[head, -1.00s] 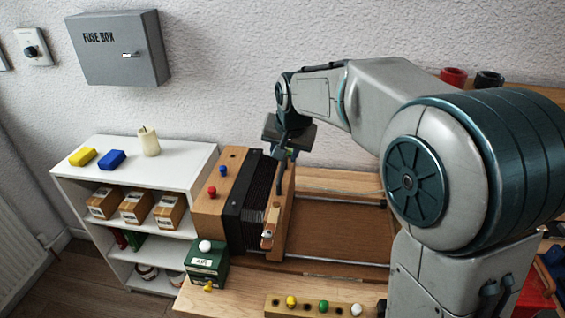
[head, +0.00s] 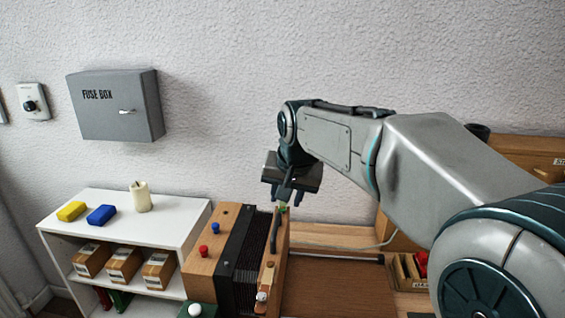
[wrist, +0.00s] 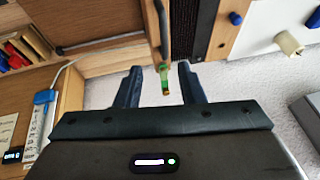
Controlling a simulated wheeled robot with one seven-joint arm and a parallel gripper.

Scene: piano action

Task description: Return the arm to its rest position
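My gripper (head: 286,192) hangs from the raised arm above the right part of the wooden piano action (head: 195,262). In the wrist view my gripper (wrist: 161,84) shows two dark fingers spread apart with nothing between them touching either one. A small green piece with an orange tip (wrist: 165,78) shows beyond the fingertips, apart from them. It is by the end of a dark handle (head: 275,232) on the action's upright wooden block. The lower part of the action is cut off in the head view.
A white shelf (head: 180,222) stands at left with a candle (head: 140,197), a yellow block (head: 71,211) and a blue block (head: 101,215) on top. A grey fuse box (head: 115,105) is on the wall. A wooden rack (head: 403,273) stands right of the action.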

